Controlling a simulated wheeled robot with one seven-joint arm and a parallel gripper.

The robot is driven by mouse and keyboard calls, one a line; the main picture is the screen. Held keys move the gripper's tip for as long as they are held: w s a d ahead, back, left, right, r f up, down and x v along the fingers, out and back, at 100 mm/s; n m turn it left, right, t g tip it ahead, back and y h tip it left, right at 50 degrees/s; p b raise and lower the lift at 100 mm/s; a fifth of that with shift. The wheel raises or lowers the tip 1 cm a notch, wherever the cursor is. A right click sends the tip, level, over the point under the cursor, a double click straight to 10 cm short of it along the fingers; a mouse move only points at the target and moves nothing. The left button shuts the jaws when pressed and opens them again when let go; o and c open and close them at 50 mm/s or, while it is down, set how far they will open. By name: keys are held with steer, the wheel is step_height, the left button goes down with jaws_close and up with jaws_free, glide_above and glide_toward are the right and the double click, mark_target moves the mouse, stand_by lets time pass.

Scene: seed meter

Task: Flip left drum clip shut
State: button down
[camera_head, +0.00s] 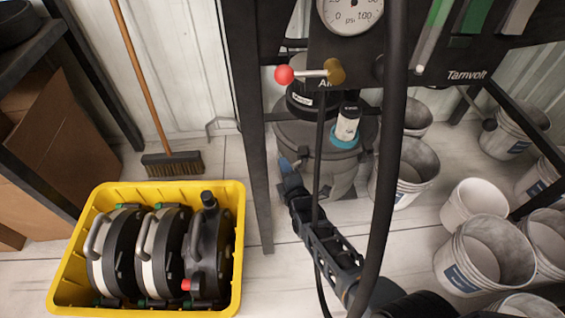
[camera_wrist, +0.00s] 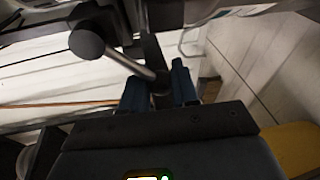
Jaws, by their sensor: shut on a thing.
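A grey drum (camera_head: 345,178) with a dark lid stands on the floor under the black frame. My gripper (camera_head: 287,166) is at the left side of this drum, below its lid edge. In the wrist view its two blue fingers (camera_wrist: 158,90) are closed about a dark narrow piece, which looks like the left drum clip (camera_wrist: 151,55). A metal rod with a dark round knob (camera_wrist: 87,40) runs to the same spot. In the head view the clip is hidden by my gripper, so its angle cannot be told.
A black hose (camera_head: 390,150) hangs in front of the drum. A red-knobbed lever (camera_head: 284,75) and a pressure gauge (camera_head: 349,14) are above. A frame post (camera_head: 250,130) stands to the left. A yellow crate (camera_head: 236,255) holds round units. White buckets (camera_head: 485,255) stand at right.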

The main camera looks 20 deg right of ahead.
steer(key=shift+s+d+f+n+g+h+p, duration=0.15)
steer(key=shift+s+d+f+n+h+p, duration=0.1)
steer(key=shift+d+f+n, duration=0.35)
steer(key=shift+s+d+f+n+g+h+p, duration=0.15)
steer(key=shift+d+f+n+h+p, duration=0.2)
steer(key=shift+n, duration=0.45)
steer(key=shift+d+r, duration=0.1)
steer(key=c, duration=0.9)
jaws_free()
steer(key=shift+w+r, duration=0.1)
steer(key=shift+a, duration=0.2)
steer(key=shift+p+v, duration=2.85)
steer(key=shift+v, duration=1.05)
steer(key=shift+d, duration=0.15)
